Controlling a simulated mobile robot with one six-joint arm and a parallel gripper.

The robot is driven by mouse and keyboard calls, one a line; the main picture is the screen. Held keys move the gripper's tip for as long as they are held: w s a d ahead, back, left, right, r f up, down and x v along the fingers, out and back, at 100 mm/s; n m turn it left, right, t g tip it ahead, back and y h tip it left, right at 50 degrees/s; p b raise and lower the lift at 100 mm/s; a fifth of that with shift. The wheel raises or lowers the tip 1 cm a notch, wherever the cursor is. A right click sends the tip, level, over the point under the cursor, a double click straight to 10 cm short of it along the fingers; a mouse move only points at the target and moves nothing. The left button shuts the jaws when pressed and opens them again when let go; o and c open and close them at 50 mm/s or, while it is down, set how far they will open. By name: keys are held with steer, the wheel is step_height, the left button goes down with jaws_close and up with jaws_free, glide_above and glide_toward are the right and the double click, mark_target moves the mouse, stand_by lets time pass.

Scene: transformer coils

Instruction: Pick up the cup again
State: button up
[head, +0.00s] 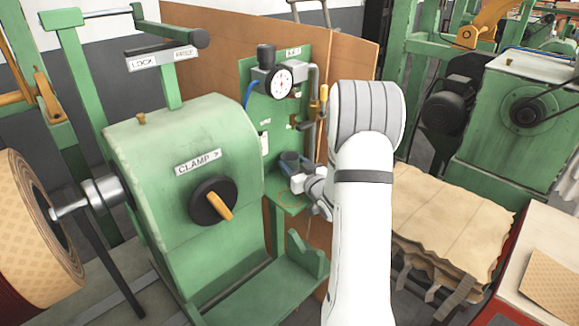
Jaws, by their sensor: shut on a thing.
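The cup (290,157) is small, dark and grey-blue, with its round mouth facing up. It looks upright in front of the green gauge panel. My gripper (295,170) reaches in from the right, beside the cup, and is shut on it. The fingertips are small in this view and partly hidden by the cup and my own wrist. A small green shelf (284,206) with an orange ring mark lies below the cup. I cannot tell whether the cup's base is clear of anything beneath it.
The green panel (257,122) carries a dial gauge (280,83), pipes and a yellow-handled lever (322,96) close above my gripper. The green clamp machine (150,165) with its knob (213,201) stands left. A brown board (345,60) is behind. Stacked tan sheets (455,220) lie right.

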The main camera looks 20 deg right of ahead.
steer(key=c, duration=0.4)
steer(key=shift+c, duration=0.2)
steer(key=shift+r, duration=0.25)
steer(key=shift+s+b, duration=0.1)
steer(key=shift+b, duration=0.2)
